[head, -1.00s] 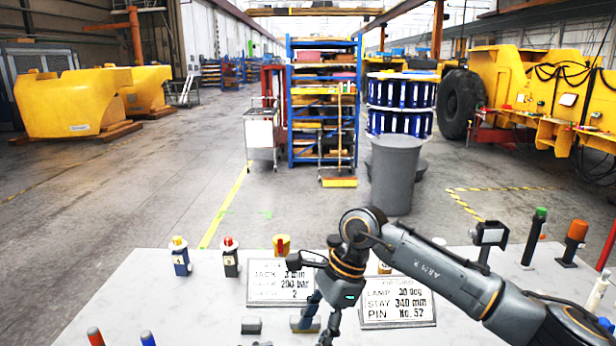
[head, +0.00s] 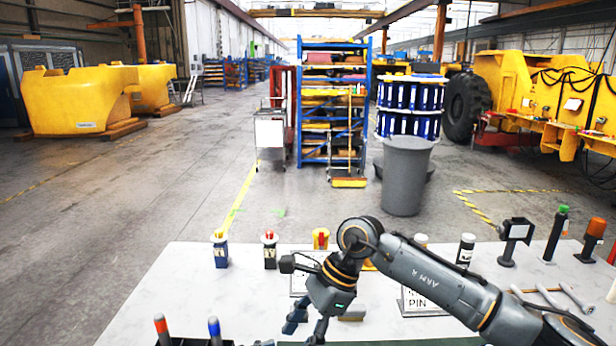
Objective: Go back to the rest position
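My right arm comes in from the right, and its gripper (head: 305,328) hangs over the front middle of the white table (head: 190,290). The two fingers point down and stand apart, with nothing visible between them. The gripper body and wrist cover parts of the two lettered plates, one of which shows left of the wrist (head: 299,286). My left gripper is not in view.
Blue (head: 220,250) and black (head: 269,250) bottles stand at the table's back left. Red- and blue-topped tools stand in a dark holder at the front left. A green-topped tool (head: 557,232) and an orange-topped tool (head: 592,240) stand at right, near loose wrenches. Open floor lies beyond.

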